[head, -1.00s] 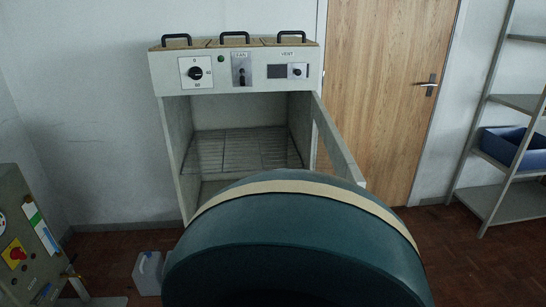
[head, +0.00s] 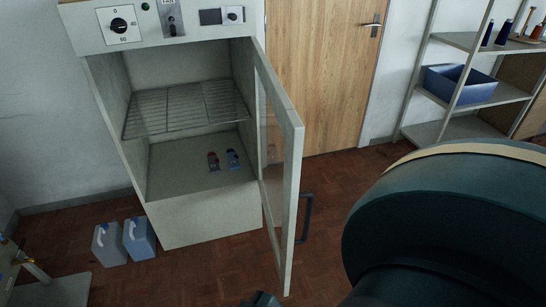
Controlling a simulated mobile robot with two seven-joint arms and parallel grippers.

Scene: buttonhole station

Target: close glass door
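The glass door (head: 291,142) is a pale-framed pane on the right side of the grey cabinet (head: 200,221). It stands wide open, swung out toward me. Its black bar handle (head: 307,218) is on the door's right-hand face, low down. A large dark teal rounded part of my own arm fills the lower right of the head view, to the right of the door. Neither gripper can be made out. A small dark piece at the bottom edge, near the door's lower end, is too cut off to identify.
The cabinet holds a wire rack (head: 185,108) and two small items (head: 223,160) on its floor. Two plastic canisters (head: 124,241) stand at its left. A wooden door (head: 324,80) and a shelf unit with a blue bin (head: 461,84) are behind. Floor right of the handle is clear.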

